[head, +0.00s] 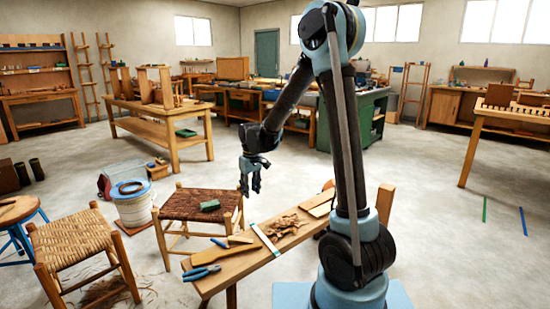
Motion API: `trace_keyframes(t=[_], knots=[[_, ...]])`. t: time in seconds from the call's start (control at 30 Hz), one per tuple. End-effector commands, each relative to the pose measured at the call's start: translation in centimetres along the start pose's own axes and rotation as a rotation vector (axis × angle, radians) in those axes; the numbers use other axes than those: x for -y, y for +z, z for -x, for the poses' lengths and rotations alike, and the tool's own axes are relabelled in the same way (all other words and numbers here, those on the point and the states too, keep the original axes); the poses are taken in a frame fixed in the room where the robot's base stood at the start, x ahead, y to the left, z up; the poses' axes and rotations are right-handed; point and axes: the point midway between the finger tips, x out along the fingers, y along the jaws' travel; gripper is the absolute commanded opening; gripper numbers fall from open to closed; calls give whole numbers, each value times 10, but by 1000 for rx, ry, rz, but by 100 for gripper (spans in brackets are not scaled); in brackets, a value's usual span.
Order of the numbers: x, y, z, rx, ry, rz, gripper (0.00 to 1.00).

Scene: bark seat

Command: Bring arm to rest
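My single arm rises at the right of the middle, bends at the top and hangs down to the left. My gripper (250,190) points down in free air, beside the back right of the dark woven stool (180,205) in the picture. Its two fingers look apart, and I see nothing between them. A green block (210,205) lies on the dark stool's seat, apart from the gripper.
A low wooden bench (235,269) in front of my arm carries blue-handled pliers (201,273), bark scraps (285,225) and strips. A pale woven stool (72,239) and a white bucket (135,208) stand left. Open floor lies behind.

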Motion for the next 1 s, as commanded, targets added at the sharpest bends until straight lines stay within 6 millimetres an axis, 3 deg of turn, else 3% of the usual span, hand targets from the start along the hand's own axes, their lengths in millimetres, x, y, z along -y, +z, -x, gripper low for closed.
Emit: trace_keyframes(t=[0.2,0.5,1.0], knots=[[-24,51,39,-14,10,-85,37],[-44,122,78,-35,24,-198,37],[-52,245,107,-68,50,-386,37]])
